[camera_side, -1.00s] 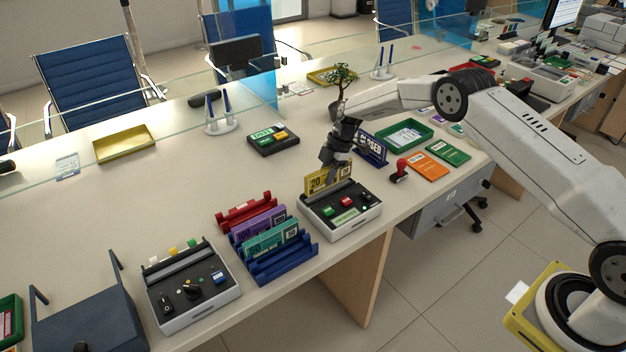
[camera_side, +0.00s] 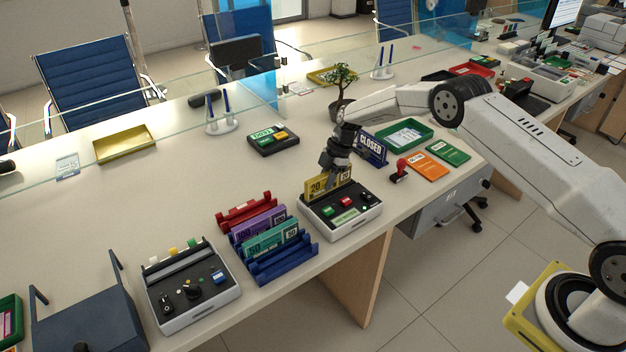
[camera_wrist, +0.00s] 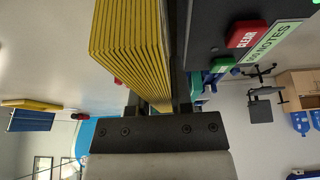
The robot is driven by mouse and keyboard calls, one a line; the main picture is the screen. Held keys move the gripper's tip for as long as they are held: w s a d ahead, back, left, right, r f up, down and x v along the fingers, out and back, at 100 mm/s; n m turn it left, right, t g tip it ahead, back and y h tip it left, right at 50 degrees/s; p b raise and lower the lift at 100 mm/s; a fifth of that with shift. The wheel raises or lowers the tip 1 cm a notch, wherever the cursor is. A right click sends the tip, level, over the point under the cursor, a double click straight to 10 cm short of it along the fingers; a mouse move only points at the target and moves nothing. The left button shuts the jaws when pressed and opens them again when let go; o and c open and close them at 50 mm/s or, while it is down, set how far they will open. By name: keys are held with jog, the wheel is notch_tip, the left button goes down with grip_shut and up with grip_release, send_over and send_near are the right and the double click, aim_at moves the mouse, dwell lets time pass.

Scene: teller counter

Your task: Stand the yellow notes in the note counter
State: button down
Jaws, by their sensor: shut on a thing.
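The yellow notes (camera_side: 319,189), a bundle marked 20, stand upright on edge at the back of the note counter (camera_side: 352,219). My gripper (camera_side: 338,172) is shut on their upper part from above. In the wrist view the layered yellow edges of the bundle (camera_wrist: 130,40) run between the fingers, and the counter's dark top with its red CLEAR key shows beside them. The lower edge of the notes is hidden behind the counter's panel in the side view, so I cannot tell if it touches the bottom of the slot.
A rack (camera_side: 285,264) with purple and teal notes stands left of the counter. Another control box (camera_side: 190,290) is farther left. A CLOSED sign (camera_side: 371,147), a red stamp (camera_side: 400,171) and an orange booklet (camera_side: 428,167) lie to the right.

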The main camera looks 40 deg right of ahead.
jog(key=shift+f, duration=0.25)
jog(key=shift+c, duration=2.2)
grip_release()
jog(key=shift+r, duration=0.1)
jog(key=shift+r, duration=3.4)
jog(key=shift+r, duration=0.1)
